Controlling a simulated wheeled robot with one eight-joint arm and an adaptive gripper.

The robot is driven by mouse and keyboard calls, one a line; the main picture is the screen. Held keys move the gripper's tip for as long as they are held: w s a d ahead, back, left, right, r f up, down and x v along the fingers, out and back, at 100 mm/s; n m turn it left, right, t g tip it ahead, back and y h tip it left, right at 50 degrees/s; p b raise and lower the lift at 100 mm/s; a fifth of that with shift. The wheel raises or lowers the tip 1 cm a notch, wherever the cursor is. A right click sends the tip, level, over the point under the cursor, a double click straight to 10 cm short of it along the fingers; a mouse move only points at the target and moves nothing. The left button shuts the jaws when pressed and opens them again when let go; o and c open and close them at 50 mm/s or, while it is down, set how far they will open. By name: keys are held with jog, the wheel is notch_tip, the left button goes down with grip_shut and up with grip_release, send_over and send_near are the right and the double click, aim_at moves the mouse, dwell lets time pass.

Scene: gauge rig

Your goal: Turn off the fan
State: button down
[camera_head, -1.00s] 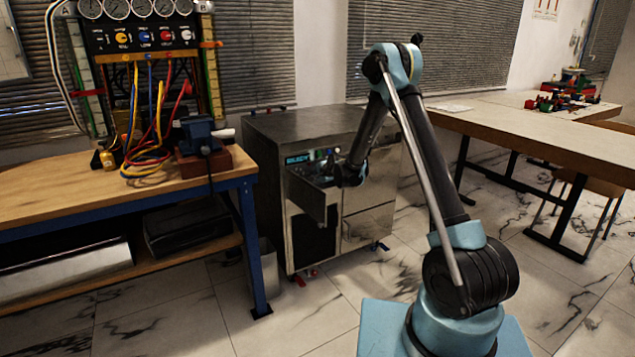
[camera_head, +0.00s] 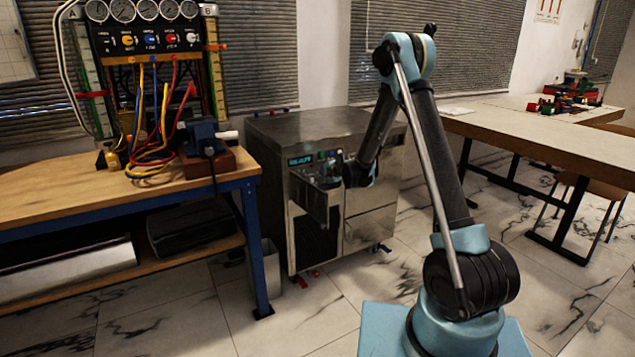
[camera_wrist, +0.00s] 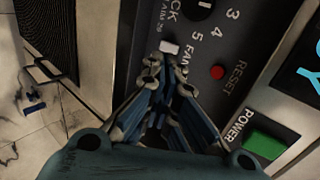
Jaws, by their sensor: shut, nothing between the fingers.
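The machine cabinet (camera_head: 270,135) stands in the middle of the head view, with a small lit control panel (camera_head: 299,161) on its front. In the wrist view, a small white switch (camera_wrist: 170,47) sits beside the label "FAN" on a dark panel. My gripper (camera_wrist: 165,68) is shut and empty, with its fingertips just below that switch. I cannot tell if they touch it. The fingers hide part of the label. In the head view, my gripper (camera_head: 330,176) is small and dark against the cabinet front. The fan itself is not clearly visible.
A red RESET button (camera_wrist: 217,72), a green POWER button (camera_wrist: 265,143) and a black dial (camera_wrist: 203,5) are close by. A grey flap (camera_head: 320,205) stands out from the cabinet front. A wooden workbench (camera_head: 60,195) is on the left, a table (camera_head: 510,120) on the right.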

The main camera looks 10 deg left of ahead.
jog(key=r+v, duration=0.1)
jog(key=v, duration=0.7)
jog(key=shift+r, duration=0.25)
jog(key=shift+w+a, duration=0.1)
jog(key=shift+t+y, duration=0.4)
jog(key=shift+t, duration=0.2)
jog(key=shift+s+d+f, duration=0.35)
jog(key=shift+f, duration=0.3)
jog(key=shift+s+d+f, duration=0.3)
jog(key=shift+d+f, duration=0.05)
jog(key=shift+f, duration=0.3)
jog(key=shift+s+d+f, duration=0.35)
jog(key=shift+f, duration=0.3)
send_near(314, 182)
jog(key=x, duration=0.5)
jog(key=shift+w+d+f, duration=0.2)
jog(key=shift+w, duration=0.05)
jog(key=shift+w+a+f, duration=0.15)
jog(key=shift+w+a, duration=0.25)
jog(key=shift+w, duration=0.1)
